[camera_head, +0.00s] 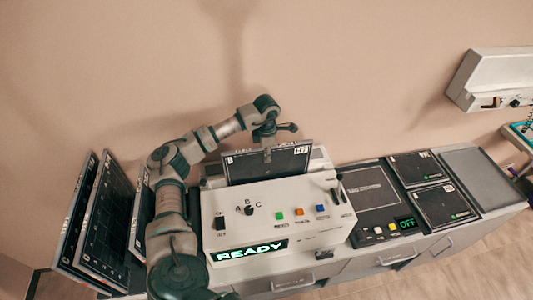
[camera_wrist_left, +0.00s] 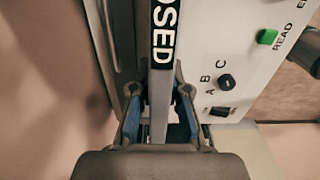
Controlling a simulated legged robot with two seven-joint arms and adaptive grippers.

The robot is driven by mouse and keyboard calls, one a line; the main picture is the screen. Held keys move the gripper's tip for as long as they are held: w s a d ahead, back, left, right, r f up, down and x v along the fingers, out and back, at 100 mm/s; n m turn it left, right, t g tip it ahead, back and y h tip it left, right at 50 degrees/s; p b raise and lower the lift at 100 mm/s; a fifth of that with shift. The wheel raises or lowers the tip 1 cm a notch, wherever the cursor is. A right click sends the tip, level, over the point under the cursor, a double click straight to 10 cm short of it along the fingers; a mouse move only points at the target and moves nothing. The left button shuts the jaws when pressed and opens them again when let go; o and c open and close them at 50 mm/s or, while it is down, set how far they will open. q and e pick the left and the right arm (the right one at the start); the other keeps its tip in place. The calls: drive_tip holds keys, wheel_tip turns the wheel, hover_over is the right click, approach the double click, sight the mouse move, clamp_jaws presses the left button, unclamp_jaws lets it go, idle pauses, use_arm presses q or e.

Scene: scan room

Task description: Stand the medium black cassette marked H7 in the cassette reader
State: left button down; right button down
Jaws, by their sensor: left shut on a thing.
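The black cassette (camera_head: 266,168) stands nearly upright at the back of the white cassette reader (camera_head: 270,212). Its white corner label seems to read H7, and a B shows at its left corner. Its lower edge is hidden behind the reader's front housing, so I cannot tell how deep it sits. My left gripper (camera_head: 268,146) is over the cassette's top edge. In the left wrist view its fingers (camera_wrist_left: 160,118) are shut on the cassette's narrow grey edge (camera_wrist_left: 160,88), which bears a black label ending in "OSED". My right gripper is out of view.
The reader's display (camera_head: 250,250) says READY. Dark cassettes (camera_head: 100,215) stand upright at left. A flat panel (camera_head: 367,187) with an OFF display and two flat dark cassettes (camera_head: 420,168) (camera_head: 444,205) lie to the right. A bare grey tray (camera_head: 477,177) is at far right.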

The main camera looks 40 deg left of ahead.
use_arm(q)
drive_tip(key=shift+f, duration=0.15)
drive_tip(key=c, duration=1.1)
unclamp_jaws()
wheel_tip(320, 180, up, 12)
drive_tip(key=shift+f, duration=0.1)
